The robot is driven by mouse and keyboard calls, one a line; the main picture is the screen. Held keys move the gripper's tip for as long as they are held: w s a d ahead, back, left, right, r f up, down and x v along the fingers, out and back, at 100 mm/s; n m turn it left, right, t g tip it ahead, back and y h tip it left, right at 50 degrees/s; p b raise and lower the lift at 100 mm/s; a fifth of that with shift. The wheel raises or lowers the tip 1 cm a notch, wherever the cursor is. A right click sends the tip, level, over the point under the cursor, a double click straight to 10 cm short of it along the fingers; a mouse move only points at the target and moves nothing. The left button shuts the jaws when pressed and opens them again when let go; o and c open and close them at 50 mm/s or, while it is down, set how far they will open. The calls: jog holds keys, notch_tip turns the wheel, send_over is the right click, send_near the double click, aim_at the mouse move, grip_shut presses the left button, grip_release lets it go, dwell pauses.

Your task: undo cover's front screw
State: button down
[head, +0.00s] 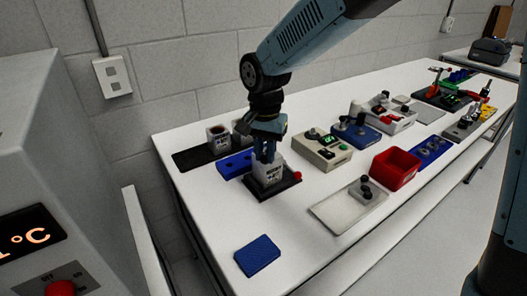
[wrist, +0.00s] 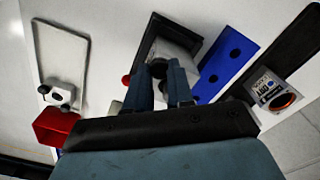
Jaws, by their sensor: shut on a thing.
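A light grey block-shaped unit (head: 270,172) stands upright on a black base (head: 262,190) with a red button at its right corner. It also shows in the wrist view (wrist: 183,47). My gripper (head: 266,158) points down onto the top of this unit. In the wrist view my gripper (wrist: 163,72) has its two fingers close together on a small dark round screw-like part (wrist: 158,66) at the unit's top. The fingers hide most of that part and some of the cover. I cannot tell its exact shape or whether it turns.
A blue block with holes (head: 235,164) and another grey unit (head: 217,138) on a black mat stand just behind. A beige device (head: 322,150) and a red bin (head: 395,168) are to the right. A blue pad (head: 257,256) lies in front, with clear table around it.

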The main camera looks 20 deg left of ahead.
aim_at(266, 157)
jog(key=n, duration=0.5)
jog(key=shift+w+n, duration=0.1)
jog(key=shift+n, duration=0.2)
jog(key=n, duration=0.4)
jog(key=shift+n, duration=0.3)
jog(key=c, duration=1.2)
grip_release()
jog(key=shift+c, duration=0.2)
notch_tip(266, 157, up, 14)
jog(key=shift+f, duration=0.15)
